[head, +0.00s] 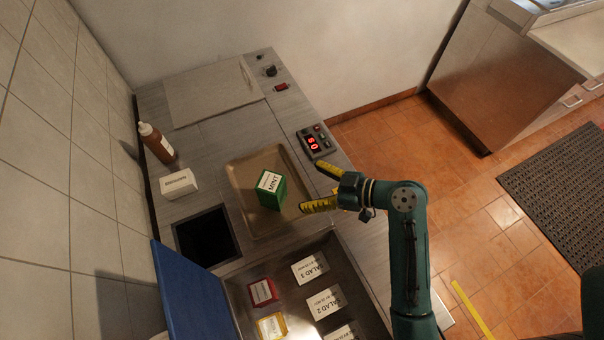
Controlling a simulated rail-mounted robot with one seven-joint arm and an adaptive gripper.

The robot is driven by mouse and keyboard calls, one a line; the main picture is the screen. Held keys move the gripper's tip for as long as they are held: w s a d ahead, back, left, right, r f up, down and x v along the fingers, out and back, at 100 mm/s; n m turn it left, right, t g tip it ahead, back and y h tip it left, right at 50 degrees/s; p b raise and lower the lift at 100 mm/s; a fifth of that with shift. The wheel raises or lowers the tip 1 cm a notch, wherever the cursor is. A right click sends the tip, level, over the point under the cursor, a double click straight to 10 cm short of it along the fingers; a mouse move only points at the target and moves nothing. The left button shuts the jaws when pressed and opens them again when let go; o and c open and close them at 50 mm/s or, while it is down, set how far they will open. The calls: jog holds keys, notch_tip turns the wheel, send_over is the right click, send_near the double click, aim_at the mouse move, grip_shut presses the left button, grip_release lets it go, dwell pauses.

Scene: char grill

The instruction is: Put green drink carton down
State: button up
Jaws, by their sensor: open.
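The green drink carton (271,190), with a white label reading MINT, sits in the brown tray (240,183) on the counter. My gripper (312,186) is open, with its yellow fingers apart, just to the right of the carton near the tray's right edge. No contact between the fingers and the carton shows. The fingers are empty.
A timer (314,143) with red digits stands beyond the gripper. A white box (178,184) and a brown bottle (157,144) stand left of the tray. A dark square opening (206,236), a blue lid (193,300) and a bin with labelled packs (310,267) lie nearer.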

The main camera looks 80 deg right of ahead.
jog(key=w+a+r+n+t, duration=0.2)
jog(key=w+a+r, duration=0.2)
jog(key=w+r, duration=0.65)
jog(key=w+a+r+n+t, duration=0.1)
jog(key=w+a+r, duration=0.4)
jog(key=w+r, duration=0.55)
jog(key=w+a+r+t+y, duration=0.2)
jog(key=a+r+t, duration=0.4)
jog(key=a+r, duration=1.1)
notch_tip(320, 180, up, 3)
jog(key=shift+a+f+y, duration=0.2)
jog(key=shift+a+y, duration=0.2)
jog(key=shift+y, duration=0.1)
jog(key=shift+w, duration=0.1)
notch_tip(320, 180, up, 17)
jog(key=p, duration=1.7)
jog(key=shift+r, duration=0.2)
